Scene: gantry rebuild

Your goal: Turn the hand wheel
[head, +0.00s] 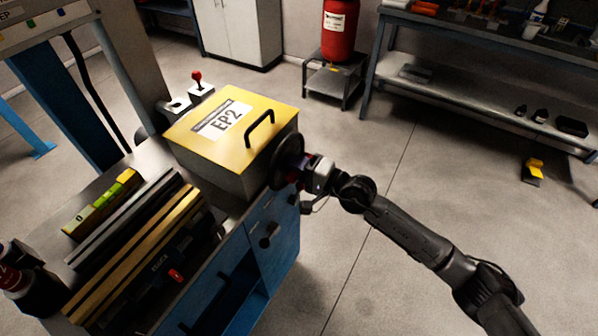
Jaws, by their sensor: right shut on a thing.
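The hand wheel (285,162) is a dark round wheel on the right side of a grey box with a yellow lid (190,137) marked EP2. My right arm comes in from the lower right. My right gripper (303,172) is at the wheel's right side and shut on it. The fingers are small and partly hidden against the dark wheel. My left gripper is not in view.
A red cylinder (340,35) and a workbench (480,95) stand farther back. Floor at right is mostly clear.

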